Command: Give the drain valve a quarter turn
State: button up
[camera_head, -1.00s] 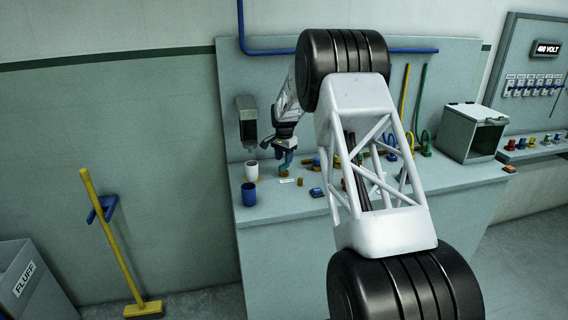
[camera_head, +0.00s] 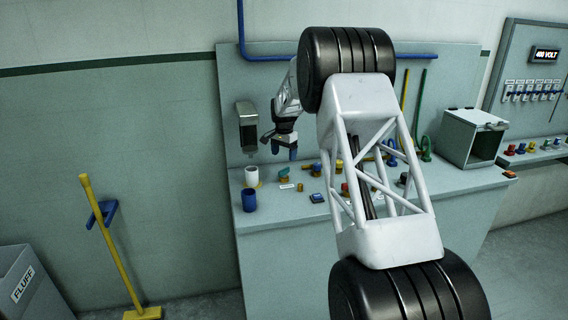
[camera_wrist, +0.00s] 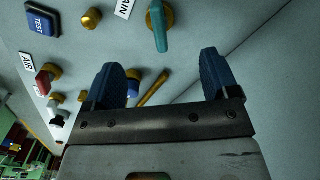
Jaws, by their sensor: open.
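The drain valve has a teal lever handle on a round brass base. It stands on the bench in the head view (camera_head: 284,170), beside a small white label (camera_head: 287,187). In the wrist view the teal handle (camera_wrist: 158,30) is at the top, next to a label cut off to "AIN". My gripper (camera_head: 284,152) is just above the valve, apart from it.
A white cup (camera_head: 251,176) under a dispenser (camera_head: 246,128) and a blue cup (camera_head: 249,200) stand left of the valve. A blue TEST button (camera_wrist: 44,20), a brass knob (camera_wrist: 91,18) and a red-handled valve (camera_wrist: 43,84) by the AIR label are near. An open-fronted box (camera_head: 473,137) stands right.

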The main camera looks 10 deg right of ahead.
aim_at(284, 169)
jog(key=shift+o, duration=1.1)
jog(key=shift+n, duration=0.3)
jog(key=n, duration=1.7)
jog(key=shift+f, duration=0.1)
jog(key=shift+f, duration=3.85)
